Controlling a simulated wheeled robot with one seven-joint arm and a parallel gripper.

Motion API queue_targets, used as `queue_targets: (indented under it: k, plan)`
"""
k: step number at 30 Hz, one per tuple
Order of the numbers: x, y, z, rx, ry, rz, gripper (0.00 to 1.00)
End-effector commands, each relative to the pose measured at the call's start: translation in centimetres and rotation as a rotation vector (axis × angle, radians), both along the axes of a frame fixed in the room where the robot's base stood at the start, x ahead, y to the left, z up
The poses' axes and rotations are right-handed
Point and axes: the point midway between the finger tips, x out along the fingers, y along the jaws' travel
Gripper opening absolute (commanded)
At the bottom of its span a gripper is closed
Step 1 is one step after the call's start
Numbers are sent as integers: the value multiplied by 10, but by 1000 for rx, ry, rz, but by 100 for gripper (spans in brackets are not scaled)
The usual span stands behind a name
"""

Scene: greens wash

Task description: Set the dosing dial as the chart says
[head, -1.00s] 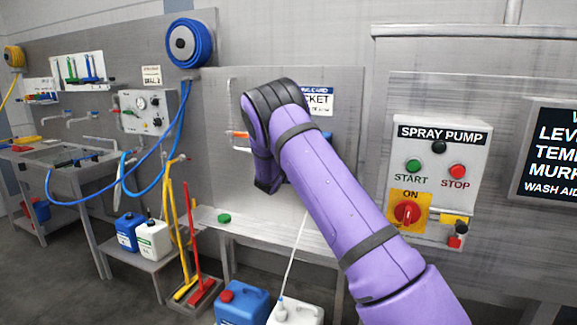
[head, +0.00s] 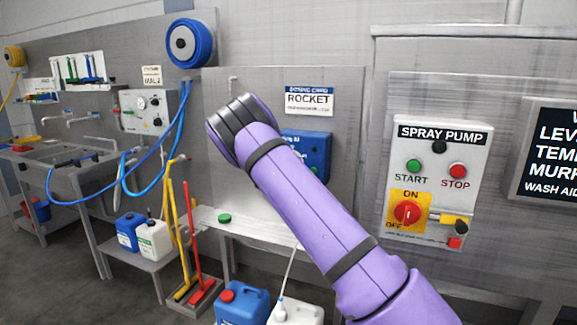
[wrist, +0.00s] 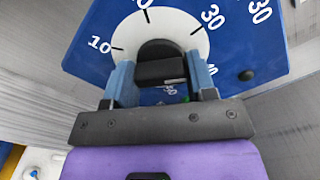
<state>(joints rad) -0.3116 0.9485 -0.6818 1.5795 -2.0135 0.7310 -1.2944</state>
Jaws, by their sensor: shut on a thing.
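The blue dosing panel (head: 316,150) is on the steel backboard, partly hidden by my arm in the head view. The dosing chart (head: 309,101) above it reads ROCKET in large letters; its smaller print is too small to read. In the wrist view the panel (wrist: 252,45) carries a white dial ring (wrist: 196,38) with black ticks and white numbers, among them 10 and 30. A black knob (wrist: 160,72) sits at its middle. My gripper (wrist: 161,80) is shut on the knob, one finger on each side. The knob's pointer is not clear. The head view hides the gripper behind my arm.
A spray pump box (head: 438,170) with START, STOP and a red switch is to the right. A bench (head: 265,228) with a green lid (head: 224,218) runs below the panel. Blue (head: 240,303) and white (head: 297,313) canisters stand under it.

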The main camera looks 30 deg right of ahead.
Motion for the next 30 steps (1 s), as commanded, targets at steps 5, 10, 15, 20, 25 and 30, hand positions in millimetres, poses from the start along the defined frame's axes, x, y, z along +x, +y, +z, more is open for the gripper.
queue_targets:
  k: [5, 10, 15, 20, 25, 30]
  plan:
    - [0, 1, -1, -102, 131, 1, 27]
    - [0, 2, -2, -190, 245, 2, 27]
    - [0, 1, -1, -262, 338, 2, 27]
    - [0, 1, -2, -312, 402, 2, 27]
    - [0, 1, -2, -343, 441, 2, 27]
    - [0, 1, -1, -356, 459, 1, 27]
